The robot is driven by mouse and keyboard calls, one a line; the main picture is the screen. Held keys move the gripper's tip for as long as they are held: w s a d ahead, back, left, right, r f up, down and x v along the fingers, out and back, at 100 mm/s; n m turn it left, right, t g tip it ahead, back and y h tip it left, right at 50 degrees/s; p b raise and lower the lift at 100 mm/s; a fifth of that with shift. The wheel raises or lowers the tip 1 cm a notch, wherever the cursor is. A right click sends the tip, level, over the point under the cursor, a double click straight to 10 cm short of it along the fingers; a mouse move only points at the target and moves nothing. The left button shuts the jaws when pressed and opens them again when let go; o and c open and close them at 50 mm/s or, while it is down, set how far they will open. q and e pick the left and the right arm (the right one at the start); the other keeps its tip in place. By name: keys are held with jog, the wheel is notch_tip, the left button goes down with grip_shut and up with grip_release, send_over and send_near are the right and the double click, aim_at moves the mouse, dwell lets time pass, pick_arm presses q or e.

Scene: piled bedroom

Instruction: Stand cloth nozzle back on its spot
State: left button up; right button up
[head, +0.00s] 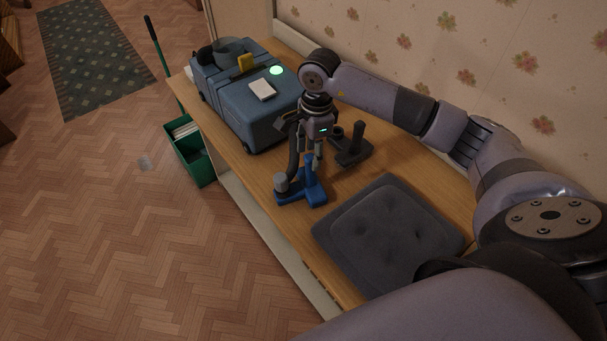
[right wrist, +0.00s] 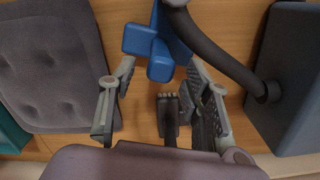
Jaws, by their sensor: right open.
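A blue nozzle-like piece (head: 314,192) with a flat foot and an upright post stands near the front edge of the wooden top. A black piece (head: 354,150) with an upright stem stands behind, nearer the wall. No label shows which is the cloth nozzle. My right gripper (head: 311,154) is open, pointing down over the blue piece. In the right wrist view the blue post (right wrist: 160,65) shows between its open fingertips (right wrist: 160,78); contact cannot be told. My left gripper is not in view.
A blue machine (head: 262,113) with a hose stands left on the wooden top (head: 294,236). A dark grey cushion (head: 390,228) lies to the right. The wallpapered wall bounds the back. A green bin (head: 192,158) stands on the floor beside the furniture.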

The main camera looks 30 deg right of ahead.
jog(key=shift+r, duration=0.1)
dwell(0.6)
jog(key=shift+r+p, duration=0.85)
jog(key=shift+r, duration=0.9)
jog(key=shift+f, duration=0.15)
